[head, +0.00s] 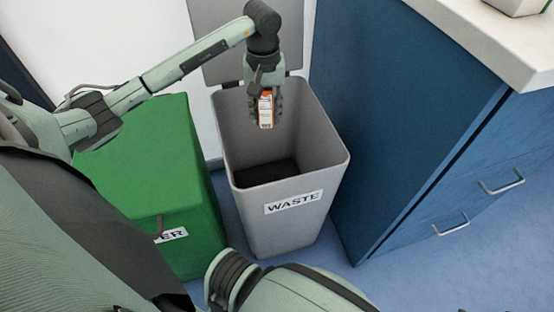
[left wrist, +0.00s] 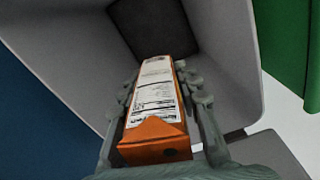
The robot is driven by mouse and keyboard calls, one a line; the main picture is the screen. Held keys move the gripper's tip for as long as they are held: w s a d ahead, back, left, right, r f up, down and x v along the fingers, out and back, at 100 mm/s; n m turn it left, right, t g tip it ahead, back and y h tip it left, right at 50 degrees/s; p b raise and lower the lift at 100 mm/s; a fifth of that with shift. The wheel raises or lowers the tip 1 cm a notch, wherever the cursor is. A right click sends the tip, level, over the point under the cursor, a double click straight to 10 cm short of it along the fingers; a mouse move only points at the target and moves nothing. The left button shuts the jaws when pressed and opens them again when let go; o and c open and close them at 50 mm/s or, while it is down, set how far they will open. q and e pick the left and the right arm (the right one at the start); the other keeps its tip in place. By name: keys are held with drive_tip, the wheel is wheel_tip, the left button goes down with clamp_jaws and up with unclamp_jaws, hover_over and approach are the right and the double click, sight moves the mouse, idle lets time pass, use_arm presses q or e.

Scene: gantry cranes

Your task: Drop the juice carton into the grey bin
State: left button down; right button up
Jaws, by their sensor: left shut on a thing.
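The juice carton (head: 266,108) is small, orange and white. My left gripper (head: 265,112) is shut on it and points down over the open mouth of the grey bin (head: 287,221), which is labelled WASTE. In the left wrist view the carton (left wrist: 156,105) lies between the gripper's fingers (left wrist: 165,100), with the bin's inside (left wrist: 226,50) and dark bottom beyond it. The bin's lid (head: 225,40) stands raised at the back. The bottom of the bin looks dark and empty where I can see it. My right gripper is not in view.
A closed green bin (head: 150,185) with a partly hidden label stands left of the grey bin. A blue cabinet (head: 400,110) with a pale worktop (head: 490,40) stands close on the right.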

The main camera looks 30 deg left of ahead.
use_arm(q)
drive_tip(key=c, duration=1)
unclamp_jaws()
wheel_tip(320, 180, up, 12)
drive_tip(key=shift+r, duration=0.1)
